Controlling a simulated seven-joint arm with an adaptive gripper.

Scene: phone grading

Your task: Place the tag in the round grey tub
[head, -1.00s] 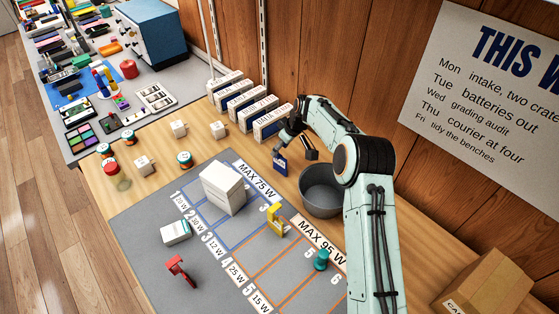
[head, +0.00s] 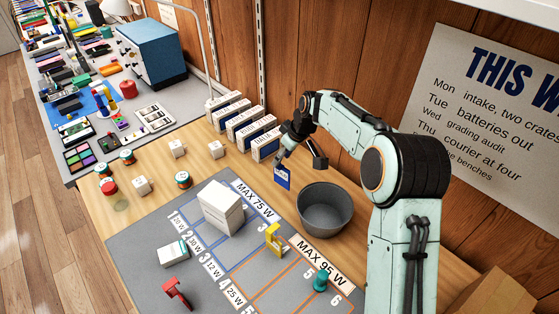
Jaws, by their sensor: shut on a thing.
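The round grey tub (head: 325,230) stands on the wooden bench, right of the grey mat. The tag is beside the tub in the picture, not over its opening. The part of the tub's floor that shows looks empty.
A grey mat (head: 150,240) with numbered lanes holds a white box (head: 220,207), a yellow piece (head: 274,240), a teal piece (head: 321,281) and a red piece (head: 177,292). Several labelled white boxes (head: 246,123) stand in a row behind the tag. A cardboard box (head: 490,296) is at lower right.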

